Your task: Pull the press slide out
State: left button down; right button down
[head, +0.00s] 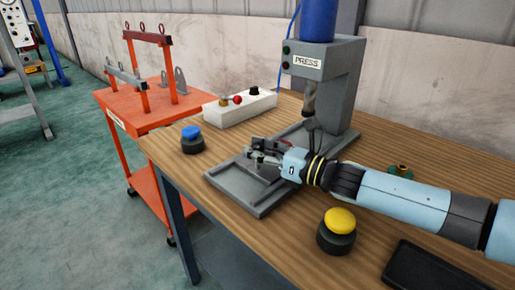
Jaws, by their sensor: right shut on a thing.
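The press (322,62) is a grey machine with a blue cylinder on top and a "PRESS" label, standing at the back of the wooden table. Its grey slide (240,192) lies flat in front of the press, at the table's left front edge. My right gripper (254,156) is over the slide, its arm coming in from the right. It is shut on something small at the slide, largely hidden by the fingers. My left gripper is not in view.
A blue button (191,139) stands left of the slide and a yellow button (337,231) in front of it. A white control box (240,108) is behind. A black tray (424,271) lies at front right. An orange cart (150,115) stands beyond the table's left edge.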

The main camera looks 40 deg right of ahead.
jog(key=c, duration=1.5)
grip_release()
jog(key=shift+s+f, duration=0.1)
jog(key=shift+f, duration=0.1)
jog(key=shift+c, duration=0.2)
jog(key=o, duration=0.5)
jog(key=shift+s+d+r, duration=0.15)
jog(key=shift+c, duration=0.2)
jog(key=shift+o, duration=0.5)
jog(key=v, duration=1.1)
jog(key=shift+s+d, duration=0.1)
jog(key=shift+s, duration=0.25)
